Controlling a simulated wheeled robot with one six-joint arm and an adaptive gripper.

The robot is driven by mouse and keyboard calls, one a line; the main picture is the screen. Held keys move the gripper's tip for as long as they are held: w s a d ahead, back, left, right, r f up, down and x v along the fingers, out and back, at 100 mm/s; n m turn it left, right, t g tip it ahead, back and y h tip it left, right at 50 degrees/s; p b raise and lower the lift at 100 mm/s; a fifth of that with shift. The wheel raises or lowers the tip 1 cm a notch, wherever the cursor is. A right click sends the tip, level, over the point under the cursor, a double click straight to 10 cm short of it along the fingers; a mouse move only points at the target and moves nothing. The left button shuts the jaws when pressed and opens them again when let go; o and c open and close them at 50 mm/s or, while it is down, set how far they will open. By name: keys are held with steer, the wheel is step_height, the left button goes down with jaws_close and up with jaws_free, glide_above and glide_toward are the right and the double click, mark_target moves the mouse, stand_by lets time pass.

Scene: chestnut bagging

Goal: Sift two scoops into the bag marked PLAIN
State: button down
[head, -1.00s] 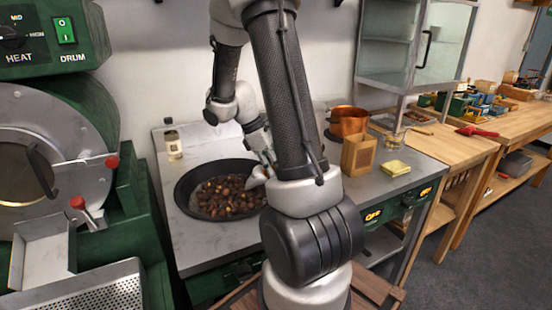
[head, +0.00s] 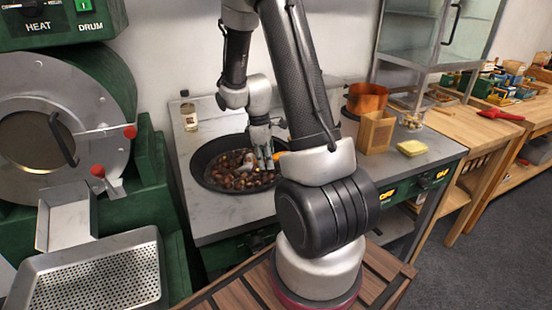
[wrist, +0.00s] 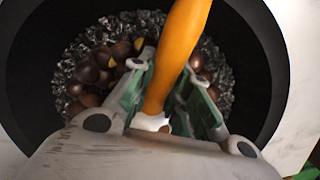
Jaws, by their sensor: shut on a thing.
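A wide black pan (head: 200,163) on the steel counter holds brown chestnuts (head: 236,180), some showing yellow. In the wrist view the chestnuts (wrist: 92,72) lie among dark grit (wrist: 140,20) inside the pan. My gripper (head: 266,163) is low over the pan's right side. In the wrist view my gripper (wrist: 160,112) is shut on an orange handle (wrist: 180,50). A bit of the handle (head: 281,154) also shows in the head view. The tool's working end is hidden. I cannot make out a bag marked PLAIN.
Right of the pan stand a light-brown box-like holder (head: 376,133), a copper pot (head: 366,98) and a yellow block (head: 412,148). A small bottle (head: 189,112) stands behind the pan. A green drum machine (head: 100,80) and perforated tray (head: 95,280) are at left.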

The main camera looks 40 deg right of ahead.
mark_target(265, 157)
steer(key=shift+w+a+r, duration=0.1)
steer(key=shift+w+a, duration=0.65)
steer(key=shift+w, duration=0.1)
steer(key=shift+s+d+r+t+y, duration=0.2)
steer(key=shift+r+t+y, duration=0.15)
steer(key=shift+t+y, duration=0.2)
steer(key=shift+s+d+r+t+y, duration=0.1)
steer(key=shift+d+r+t+y, duration=0.05)
steer(key=shift+r+t+y, duration=0.15)
steer(key=shift+r, duration=0.35)
steer(key=shift+s+d+r+t+y, duration=0.1)
steer(key=shift+s+r+t+y, duration=0.1)
steer(key=shift+r, duration=0.35)
steer(key=shift+s+d+r+t+y, duration=0.15)
steer(key=shift+r+t, duration=0.1)
steer(key=shift+r, duration=0.3)
steer(key=shift+s+d+r+t+y, duration=0.1)
steer(key=shift+r+t+y, duration=0.1)
steer(key=shift+r, duration=0.35)
steer(key=shift+s+d+y, duration=0.3)
steer(key=shift+s+d, duration=0.05)
